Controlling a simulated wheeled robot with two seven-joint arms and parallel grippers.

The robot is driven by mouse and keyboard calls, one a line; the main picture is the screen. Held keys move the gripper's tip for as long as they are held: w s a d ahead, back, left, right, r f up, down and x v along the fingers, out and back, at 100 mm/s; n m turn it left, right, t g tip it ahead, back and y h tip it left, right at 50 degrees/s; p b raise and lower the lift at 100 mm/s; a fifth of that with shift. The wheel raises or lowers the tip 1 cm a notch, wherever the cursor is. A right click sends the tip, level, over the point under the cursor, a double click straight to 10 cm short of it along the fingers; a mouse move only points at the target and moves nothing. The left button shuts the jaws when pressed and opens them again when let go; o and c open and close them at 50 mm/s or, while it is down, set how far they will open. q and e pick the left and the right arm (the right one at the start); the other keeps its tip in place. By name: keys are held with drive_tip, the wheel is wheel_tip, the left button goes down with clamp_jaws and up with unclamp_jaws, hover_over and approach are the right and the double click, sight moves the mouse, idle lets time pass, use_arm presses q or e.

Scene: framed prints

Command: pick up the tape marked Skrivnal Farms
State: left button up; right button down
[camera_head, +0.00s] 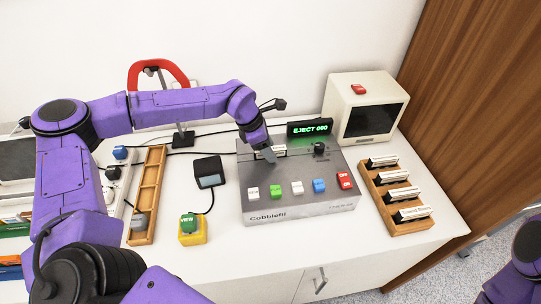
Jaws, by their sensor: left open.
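My left gripper (268,155) is open and reaches down to the top of the grey Cobblefil machine (300,207). A tape with a white label (279,150) sits in the machine's top slot beside my fingertips. The gripper covers part of it, and I cannot tell whether they touch. Several more white-labelled tapes (402,194) stand in a wooden rack (398,230) to the right. The labels are too small to read, so I cannot tell which tape is marked Skrivnal Farms. Only part of my right arm shows at the right edge, without its gripper.
The machine's green display (310,128) reads EJECT with digits; coloured buttons line its front. A cream monitor (362,110) stands behind right. The table front is clear.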

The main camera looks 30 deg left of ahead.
use_arm(q)
clamp_jaws()
